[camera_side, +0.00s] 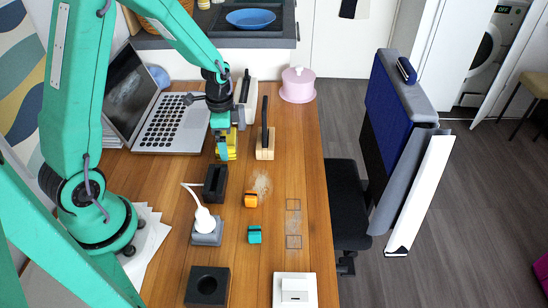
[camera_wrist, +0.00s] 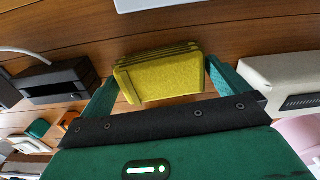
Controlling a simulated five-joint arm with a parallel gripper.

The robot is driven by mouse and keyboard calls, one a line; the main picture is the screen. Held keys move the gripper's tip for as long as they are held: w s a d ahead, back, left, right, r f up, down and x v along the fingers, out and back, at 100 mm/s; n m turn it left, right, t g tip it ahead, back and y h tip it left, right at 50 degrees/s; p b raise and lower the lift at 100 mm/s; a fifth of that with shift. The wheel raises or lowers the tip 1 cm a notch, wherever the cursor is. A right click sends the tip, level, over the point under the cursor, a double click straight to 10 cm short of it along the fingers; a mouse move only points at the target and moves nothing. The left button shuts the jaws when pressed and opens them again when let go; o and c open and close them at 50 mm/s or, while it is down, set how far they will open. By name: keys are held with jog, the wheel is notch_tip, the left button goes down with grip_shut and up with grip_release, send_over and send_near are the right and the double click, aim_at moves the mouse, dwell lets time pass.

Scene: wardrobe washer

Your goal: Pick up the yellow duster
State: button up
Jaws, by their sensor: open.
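The yellow duster (camera_side: 232,146) stands on the wooden table, partly hidden behind a teal finger of my gripper in the side view. In the wrist view the duster (camera_wrist: 160,77) is a textured yellow block with ridges along its far edge. My gripper (camera_side: 223,150) is over it from above. In the wrist view the two fingertips of my gripper (camera_wrist: 163,83) are apart, one to the left and one to the right of the duster. Gaps show between the duster and the fingers, so I see no grip on it.
A laptop (camera_side: 172,124) lies left of the duster. A wooden block with a black upright (camera_side: 265,140) stands close on its right. A black holder (camera_side: 215,183), an orange item (camera_side: 251,200) and a teal item (camera_side: 254,235) are nearer the front. A pink container (camera_side: 298,85) is behind.

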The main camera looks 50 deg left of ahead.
jog(key=shift+f, duration=0.5)
jog(key=c, duration=0.7)
jog(key=shift+r, duration=0.2)
jog(key=shift+r, duration=0.55)
notch_tip(320, 180, up, 3)
jog(key=shift+d, duration=0.15)
jog(key=s+d+r, duration=0.3)
jog(key=d+r, duration=0.3)
jog(key=d, duration=0.4)
jog(key=shift+s+d+r, duration=0.3)
jog(key=shift+s+d, duration=0.05)
jog(key=shift+d, duration=0.05)
